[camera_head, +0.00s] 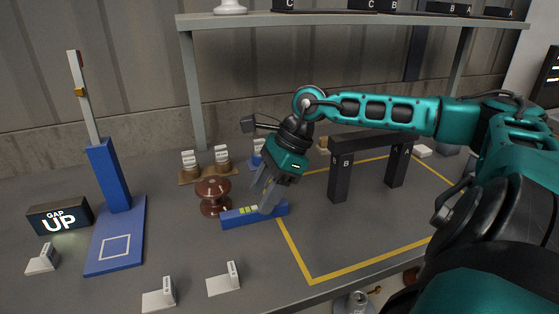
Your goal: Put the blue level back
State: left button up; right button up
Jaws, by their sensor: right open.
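The blue level (240,215) lies on the grey table just left of the yellow outline. It is a blue bar with a yellow-green window on its face. My right gripper (266,208) points down over the right half of the level, with its fingers at the bar. It is open, and I cannot tell whether the fingers touch the level. My left gripper is not in view.
A brown insulator (212,190) stands close behind the level. A black frame (340,175) marked B and A stands to the right. White angled pieces (160,297) lie in front.

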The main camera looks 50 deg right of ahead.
jog(key=v, duration=0.9)
jog(key=shift+p, duration=0.4)
